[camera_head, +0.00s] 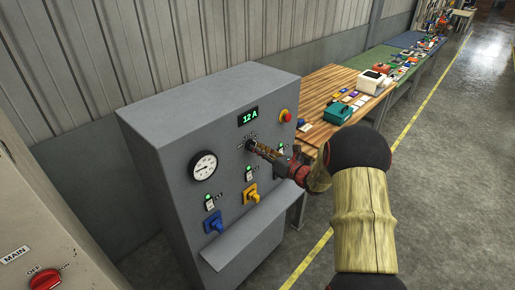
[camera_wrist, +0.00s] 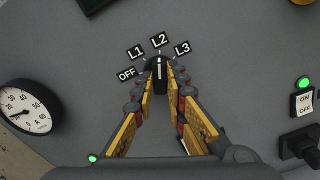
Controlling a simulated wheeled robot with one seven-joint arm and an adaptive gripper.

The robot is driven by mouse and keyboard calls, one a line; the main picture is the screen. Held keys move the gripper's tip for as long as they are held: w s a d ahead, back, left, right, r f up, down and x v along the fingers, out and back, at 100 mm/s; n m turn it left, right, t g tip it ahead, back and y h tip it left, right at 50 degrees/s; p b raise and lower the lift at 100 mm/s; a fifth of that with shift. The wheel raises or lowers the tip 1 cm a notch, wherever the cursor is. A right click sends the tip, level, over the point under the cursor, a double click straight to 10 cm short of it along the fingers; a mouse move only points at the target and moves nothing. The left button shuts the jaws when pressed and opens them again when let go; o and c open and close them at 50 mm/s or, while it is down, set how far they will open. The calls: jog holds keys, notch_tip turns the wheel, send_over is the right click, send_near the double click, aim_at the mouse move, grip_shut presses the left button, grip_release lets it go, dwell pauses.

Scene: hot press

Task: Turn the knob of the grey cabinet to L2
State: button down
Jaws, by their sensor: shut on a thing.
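The black knob (camera_wrist: 159,68) is on the front of the grey cabinet (camera_head: 160,125), with OFF, L1, L2 and L3 labels around it in the wrist view. Its white pointer line points nearly straight up, at the L2 label (camera_wrist: 160,41). My gripper (camera_wrist: 160,88) is shut on the knob, with one yellow-padded finger on each side. In the head view, my gripper (camera_head: 256,149) reaches the knob (camera_head: 249,145) from the right and partly hides the labels.
A round gauge (camera_head: 203,166) is left of the knob. A display reading 12 A (camera_head: 248,116) and a red button (camera_head: 285,115) are above. Blue (camera_head: 213,222) and yellow (camera_head: 250,194) handles sit below, above a sloping ledge. A wooden bench (camera_head: 318,90) stands beyond.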

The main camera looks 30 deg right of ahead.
jog(key=shift+f, duration=0.1)
dwell(0.4)
jog(key=c, duration=1.8)
grip_release()
jog(key=v, duration=1.2)
